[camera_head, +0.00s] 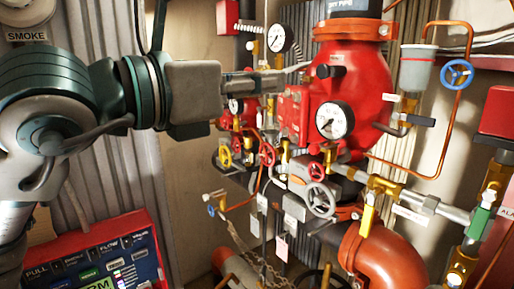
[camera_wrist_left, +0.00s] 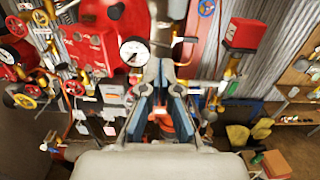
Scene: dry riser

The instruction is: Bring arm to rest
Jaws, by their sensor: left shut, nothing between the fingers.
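My left arm (camera_head: 75,110) comes in from the left in the head view and reaches across toward the red valve body (camera_head: 350,88). My left gripper (camera_head: 303,68) is shut and empty, its tips in front of or beside the valve's upper left side; I cannot tell if they touch. In the left wrist view the gripper (camera_wrist_left: 161,66) shows its blue-padded fingers pointing away, just right of a white dial gauge (camera_wrist_left: 134,51). My right arm and gripper are in neither view.
Gauges (camera_head: 334,120), a grey handwheel (camera_head: 320,199), a blue handwheel (camera_head: 457,74) and copper pipes crowd the area around the valve. A red control panel (camera_head: 100,258) stands at the lower left below my arm. Corrugated wall lies behind.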

